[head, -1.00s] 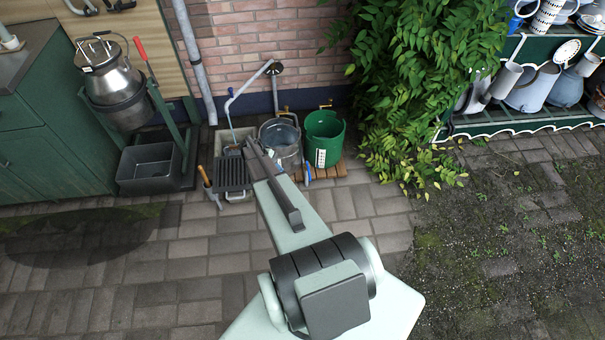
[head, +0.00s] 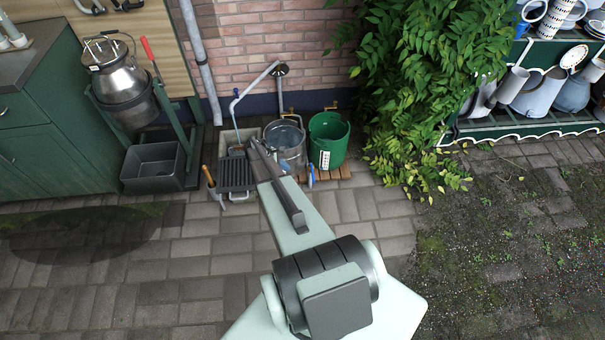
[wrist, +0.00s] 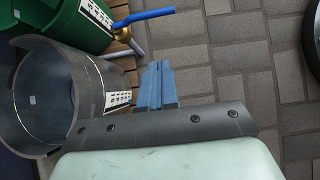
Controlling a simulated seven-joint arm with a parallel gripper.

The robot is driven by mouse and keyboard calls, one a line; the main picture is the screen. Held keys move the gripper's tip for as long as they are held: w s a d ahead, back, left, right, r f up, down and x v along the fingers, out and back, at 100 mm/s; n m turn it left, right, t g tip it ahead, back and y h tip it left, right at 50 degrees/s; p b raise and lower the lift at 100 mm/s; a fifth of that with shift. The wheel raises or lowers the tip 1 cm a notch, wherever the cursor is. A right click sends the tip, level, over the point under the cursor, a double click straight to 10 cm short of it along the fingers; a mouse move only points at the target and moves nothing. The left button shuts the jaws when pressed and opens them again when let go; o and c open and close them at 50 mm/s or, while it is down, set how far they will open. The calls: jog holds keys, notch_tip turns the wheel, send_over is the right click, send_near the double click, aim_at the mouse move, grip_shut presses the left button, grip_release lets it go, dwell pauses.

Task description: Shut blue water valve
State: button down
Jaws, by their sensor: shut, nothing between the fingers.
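The valve's blue lever (wrist: 145,18) sits on a brass fitting (wrist: 122,33) beside the green bucket in the wrist view. The lever points right, across the open paving. In the head view a small blue piece (head: 311,177), which looks like this lever, shows at the front of the wooden slats. My gripper (wrist: 157,66) is shut and empty, with its blue fingers together. The fingertips are below the lever in the wrist picture and apart from it, beside the metal bucket.
A metal bucket (head: 284,140) and a green bucket (head: 327,147) stand on wooden slats (head: 335,173) by the brick wall. A dark grate (head: 236,177) lies left of my arm. A steel can (head: 118,85) hangs on a stand further left. Paving in front is clear.

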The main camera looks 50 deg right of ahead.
jog(key=s+d+r+x, duration=0.1)
jog(key=x, duration=1.2)
jog(key=shift+s+d+r, duration=0.15)
jog(key=shift+s+r, duration=0.05)
jog(key=shift+r, duration=0.1)
jog(key=shift+s, duration=0.1)
